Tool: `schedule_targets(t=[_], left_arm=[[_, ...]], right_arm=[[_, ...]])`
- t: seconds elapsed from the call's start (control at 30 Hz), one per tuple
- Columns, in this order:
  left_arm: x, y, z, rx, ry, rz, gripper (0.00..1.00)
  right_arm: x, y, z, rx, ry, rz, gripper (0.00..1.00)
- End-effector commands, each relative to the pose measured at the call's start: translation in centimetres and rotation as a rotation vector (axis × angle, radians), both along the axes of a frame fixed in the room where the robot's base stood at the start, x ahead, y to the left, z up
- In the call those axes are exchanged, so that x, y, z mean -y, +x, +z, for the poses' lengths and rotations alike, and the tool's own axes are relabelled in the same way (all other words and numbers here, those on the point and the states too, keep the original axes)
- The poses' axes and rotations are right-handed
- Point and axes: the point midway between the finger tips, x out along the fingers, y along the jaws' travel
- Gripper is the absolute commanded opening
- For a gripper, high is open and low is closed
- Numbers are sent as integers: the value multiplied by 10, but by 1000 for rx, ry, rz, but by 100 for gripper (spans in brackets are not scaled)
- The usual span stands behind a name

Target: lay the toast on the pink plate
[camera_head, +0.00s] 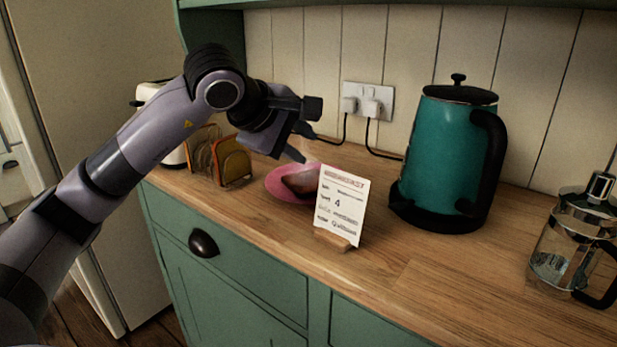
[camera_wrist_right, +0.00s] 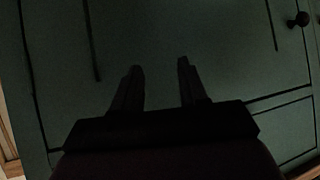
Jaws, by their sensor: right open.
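A brown slice of toast (camera_head: 300,182) lies on the pink plate (camera_head: 276,186) on the wooden counter. The card in front hides the plate's right part and some of the toast. My left gripper (camera_head: 307,146) is above the plate, apart from the toast; its two dark fingers look spread with nothing between them. My right gripper (camera_wrist_right: 160,72) is open and empty in the right wrist view, in front of a dark green cupboard front; it does not show in the head view.
A card on a wooden stand (camera_head: 342,205) stands in front of the plate. A toast rack (camera_head: 232,165) with slices is left of it, by a cream toaster (camera_head: 150,93). A teal kettle (camera_head: 447,150) and a glass coffee press (camera_head: 570,240) stand right. The front right counter is clear.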

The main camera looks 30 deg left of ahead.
Motion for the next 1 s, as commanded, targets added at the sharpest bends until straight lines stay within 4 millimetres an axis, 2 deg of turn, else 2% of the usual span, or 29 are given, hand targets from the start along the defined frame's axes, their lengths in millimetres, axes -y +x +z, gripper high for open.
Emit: schedule_targets(t=[0.43,0.57,0.83,1.0], left_arm=[[-1,-4,7,1,1,0,35],[-1,-8,25,2,2,1,35],[-2,-23,78,1,1,2,35],[-2,-27,84,-1,1,0,35]], right_arm=[[0,0,4,0,-1,1,43],[0,1,19,1,-1,1,43],[1,2,59,5,-4,3,43],[1,3,64,8,-4,4,43]])
